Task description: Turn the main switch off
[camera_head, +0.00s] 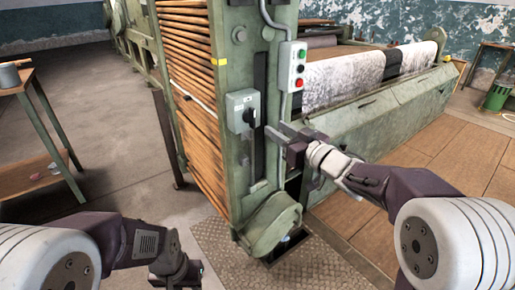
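The main switch (243,110) is a grey box with a black rotary knob (250,117) on the green machine's front post. The knob looks roughly upright; its exact setting is too small to read. My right gripper (275,131) is just right of and slightly below the switch, pointing left toward the post. Its fingers look parted with nothing between them, and I cannot tell whether they touch the post. My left gripper (178,279) is low at the bottom edge, well away from the switch, and partly cut off, so its fingers are unclear.
A wooden table (30,125) stands at left. Open concrete floor (105,110) lies between them.

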